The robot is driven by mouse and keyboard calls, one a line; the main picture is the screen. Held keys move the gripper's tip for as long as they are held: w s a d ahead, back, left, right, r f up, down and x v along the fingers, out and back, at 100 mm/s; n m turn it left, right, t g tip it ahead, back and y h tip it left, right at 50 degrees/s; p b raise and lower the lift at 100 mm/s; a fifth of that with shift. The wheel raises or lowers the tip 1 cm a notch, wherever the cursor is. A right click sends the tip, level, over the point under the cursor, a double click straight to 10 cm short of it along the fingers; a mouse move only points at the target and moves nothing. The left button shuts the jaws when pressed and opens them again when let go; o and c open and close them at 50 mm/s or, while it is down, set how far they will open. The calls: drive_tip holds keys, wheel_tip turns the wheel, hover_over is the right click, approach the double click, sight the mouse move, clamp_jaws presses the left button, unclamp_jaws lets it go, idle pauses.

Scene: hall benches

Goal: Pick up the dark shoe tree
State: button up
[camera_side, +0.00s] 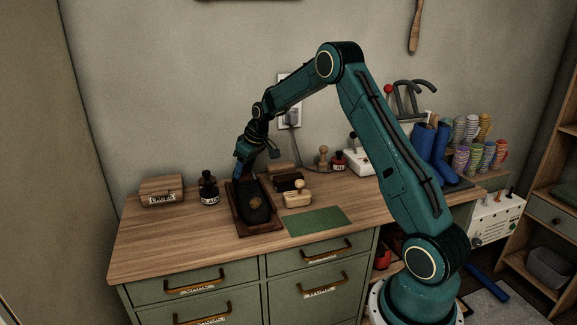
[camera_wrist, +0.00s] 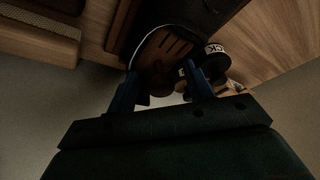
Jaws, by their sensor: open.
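A dark brown, slotted wooden piece with a rounded knob, which looks like the dark shoe tree (camera_wrist: 172,43), shows between and beyond my fingertips in the wrist view. A pale curved line runs around its edge. In the side view a long dark shape (camera_side: 259,204) with a tan spot lies in a dark brown tray (camera_side: 246,224); I cannot tell there which part is the shoe tree. My gripper (camera_side: 243,177) is open and empty above the far end of the tray, fingers pointing down. In the wrist view its two blue fingers (camera_wrist: 163,88) stand apart.
A black-labelled bottle (camera_side: 209,188) stands left of the tray. A wooden box (camera_side: 162,190) is farther left. A green mat (camera_side: 318,220) lies bare at front right. The bench's left front is clear.

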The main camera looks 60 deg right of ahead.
drive_tip(key=c, duration=1.1)
drive_tip(key=shift+r, duration=0.15)
wheel_tip(320, 180, up, 20)
idle(0.6)
